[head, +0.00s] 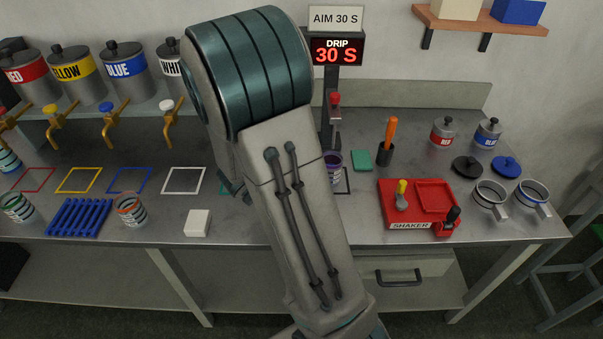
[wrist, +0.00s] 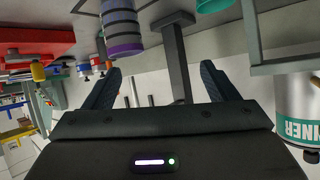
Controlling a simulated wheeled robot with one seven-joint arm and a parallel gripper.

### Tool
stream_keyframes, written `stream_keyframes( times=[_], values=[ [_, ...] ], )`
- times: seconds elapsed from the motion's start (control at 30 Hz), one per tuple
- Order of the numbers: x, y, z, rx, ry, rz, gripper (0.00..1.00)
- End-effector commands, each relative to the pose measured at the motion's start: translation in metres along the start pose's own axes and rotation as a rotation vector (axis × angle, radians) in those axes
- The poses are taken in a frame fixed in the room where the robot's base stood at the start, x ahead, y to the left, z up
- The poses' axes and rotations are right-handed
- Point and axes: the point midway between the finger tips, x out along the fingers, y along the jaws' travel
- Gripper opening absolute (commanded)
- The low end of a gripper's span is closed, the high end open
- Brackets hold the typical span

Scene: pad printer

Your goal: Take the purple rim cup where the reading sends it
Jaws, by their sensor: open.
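The purple rim cup (head: 334,160) stands on the bench under the drip meter, inside a dark square outline, partly behind my arm. In the upside-down wrist view, the striped grey cup (wrist: 122,26) shows its purple rim near the top, left of centre. My gripper (wrist: 160,72) is open and empty; the cup is beyond the fingertips, not between them. In the head view my gripper is mostly hidden behind my arm. The drip meter (head: 336,52) reads DRIP 30 S, and the sign (head: 335,18) above it says AIM 30 S.
A red shaker (head: 411,222), green pad (head: 361,160) and tool holder (head: 386,154) are right of the cup. Coloured outlines, including a white one (head: 184,180), a blue rack (head: 78,217) and an orange-rim cup (head: 130,210) are left. A thinner tank (wrist: 298,108) is close in the wrist view.

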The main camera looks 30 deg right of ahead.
Motion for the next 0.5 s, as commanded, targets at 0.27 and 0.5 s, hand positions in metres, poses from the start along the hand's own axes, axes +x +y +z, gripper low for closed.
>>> stream_keyframes(
  times=[0.27, 0.5],
  values=[
    [0.018, 0.039, 0.008, -0.024, 0.121, 0.202, 0.8],
    [0.049, 0.047, 0.003, -0.023, 0.124, 0.209, 0.8]
  ],
)
